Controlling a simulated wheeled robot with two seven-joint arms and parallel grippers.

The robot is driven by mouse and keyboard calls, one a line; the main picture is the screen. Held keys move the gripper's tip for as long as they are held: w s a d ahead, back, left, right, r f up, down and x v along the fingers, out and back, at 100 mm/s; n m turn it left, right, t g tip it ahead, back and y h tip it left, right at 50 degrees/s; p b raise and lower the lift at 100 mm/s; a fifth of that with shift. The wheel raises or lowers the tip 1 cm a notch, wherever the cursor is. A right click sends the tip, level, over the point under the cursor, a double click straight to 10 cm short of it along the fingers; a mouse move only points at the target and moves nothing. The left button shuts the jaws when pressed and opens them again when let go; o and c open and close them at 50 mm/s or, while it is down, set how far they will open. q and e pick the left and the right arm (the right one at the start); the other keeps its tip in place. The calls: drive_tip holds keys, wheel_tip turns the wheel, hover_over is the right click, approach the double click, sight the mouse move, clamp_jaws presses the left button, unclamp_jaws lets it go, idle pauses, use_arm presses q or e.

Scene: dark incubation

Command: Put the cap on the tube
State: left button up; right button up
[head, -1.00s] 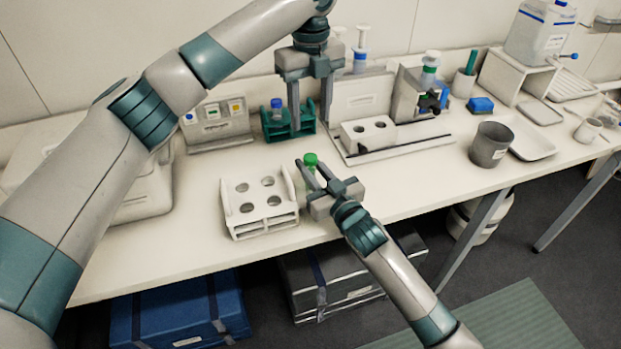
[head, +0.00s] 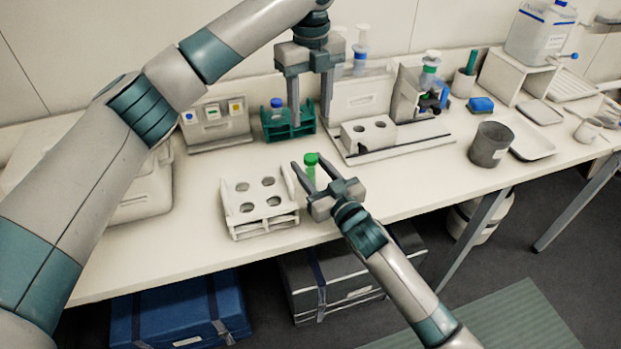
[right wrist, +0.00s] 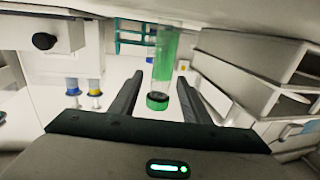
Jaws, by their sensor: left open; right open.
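A tube with green contents (head: 310,176) stands upright at the bench's front, right of the white rack. A green cap (head: 311,159) is at its top; I cannot tell whether it is fully seated. In the right wrist view the tube (right wrist: 166,52) and cap (right wrist: 157,101) appear inverted, beyond and between the fingers. My right gripper (head: 310,164) is open around the tube's sides, apparently not touching it; its fingers also show in the right wrist view (right wrist: 160,88). My left gripper (head: 310,112) is open and empty above the bench, near the teal rack.
A white four-hole rack (head: 262,225) stands just left of the tube. A teal rack (head: 274,134) with a blue-capped tube (head: 277,104) is behind. A white two-hole block (head: 381,128) and a grey cup (head: 490,144) stand to the right. The bench between the racks is clear.

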use_arm(q)
wheel_tip(320, 180, down, 4)
drive_tip(key=b, duration=0.3)
drive_tip(key=shift+b, duration=0.4)
use_arm(e)
drive_tip(key=v, duration=1.7)
